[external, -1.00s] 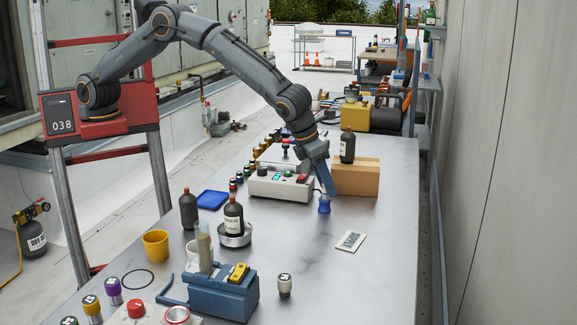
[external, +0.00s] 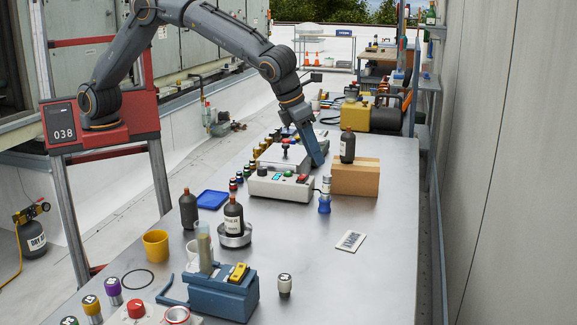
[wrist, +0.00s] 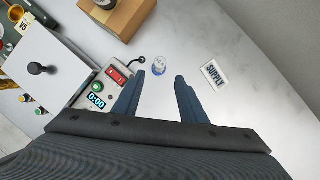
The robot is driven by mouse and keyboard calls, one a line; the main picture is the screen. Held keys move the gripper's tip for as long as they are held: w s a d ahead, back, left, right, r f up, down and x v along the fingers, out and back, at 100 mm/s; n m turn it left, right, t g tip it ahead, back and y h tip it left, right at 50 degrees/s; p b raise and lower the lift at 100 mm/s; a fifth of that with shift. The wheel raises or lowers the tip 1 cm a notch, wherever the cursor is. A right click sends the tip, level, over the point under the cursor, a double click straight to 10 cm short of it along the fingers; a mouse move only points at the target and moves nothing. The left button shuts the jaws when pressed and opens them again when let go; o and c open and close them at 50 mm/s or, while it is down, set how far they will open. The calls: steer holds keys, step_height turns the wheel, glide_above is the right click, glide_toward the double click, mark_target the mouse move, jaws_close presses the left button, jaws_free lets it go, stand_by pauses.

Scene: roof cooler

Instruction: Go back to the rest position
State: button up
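A silver-topped vial in a small blue holder (external: 325,204) stands upright on the table, apart from the fingers. In the wrist view the blue holder (wrist: 159,66) is just beyond the fingertips.
A cardboard box (external: 356,178) bears a dark bottle (external: 347,146). A white "SUPPLY" label (external: 350,240) lies flat. Bottles, a yellow cup (external: 156,245) and a blue vise (external: 222,295) stand nearer. The table's right front is clear.

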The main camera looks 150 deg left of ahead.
steer(key=shift+v, duration=0.8)
